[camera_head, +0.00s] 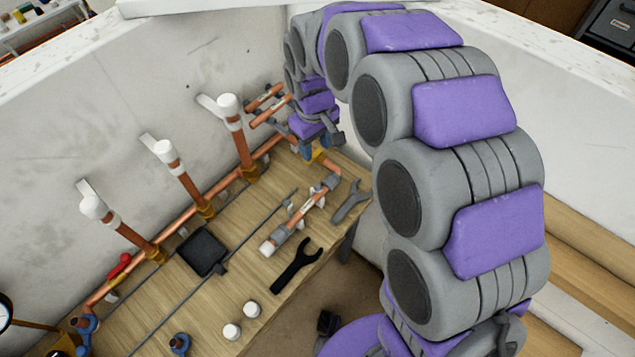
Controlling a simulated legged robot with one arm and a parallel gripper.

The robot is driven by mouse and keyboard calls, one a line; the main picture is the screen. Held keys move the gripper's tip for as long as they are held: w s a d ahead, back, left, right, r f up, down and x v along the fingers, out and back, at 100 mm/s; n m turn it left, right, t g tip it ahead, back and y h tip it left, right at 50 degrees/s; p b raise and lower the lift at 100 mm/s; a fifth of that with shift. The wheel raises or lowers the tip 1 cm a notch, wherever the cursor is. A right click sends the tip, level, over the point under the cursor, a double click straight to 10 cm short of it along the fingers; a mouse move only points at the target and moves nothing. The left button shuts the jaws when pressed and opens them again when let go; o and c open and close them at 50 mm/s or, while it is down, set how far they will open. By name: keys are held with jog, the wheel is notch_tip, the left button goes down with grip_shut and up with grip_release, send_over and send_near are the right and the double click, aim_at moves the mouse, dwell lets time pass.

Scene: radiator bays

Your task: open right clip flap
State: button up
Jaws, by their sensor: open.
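Three upright copper pipes with white tops and white flap-like plates stand along the back wall: left (99,209), middle (168,153) and right (232,110). The plate on the right one sticks out to the upper left. A short copper pipe assembly (308,205) lies on the bench with grey and white clip-like pieces. I cannot tell which piece is the right clip flap. My gripper (326,140) is open, small in view, at the bench's far end, right of the right upright pipe. Its fingertips are partly hidden, and contact cannot be told.
The wooden bench (150,318) carries a black square pad (202,251), a black wrench (296,266), a grey wrench (350,203) and two white caps (241,320). A long copper pipe (182,227) runs along the wall. A white wall (560,120) stands right of my arm.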

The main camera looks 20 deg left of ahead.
aim_at(318, 185)
jog(key=f+b, duration=0.1)
jog(key=f, duration=0.4)
jog(key=f+b, duration=0.1)
jog(key=f, duration=0.5)
jog(key=f+b, duration=0.1)
jog(key=f, duration=0.5)
jog(key=shift+w+d+f, duration=0.15)
jog(key=shift+w+f, duration=0.05)
jog(key=shift+w, duration=0.05)
jog(key=shift+c, duration=0.3)
grip_shut()
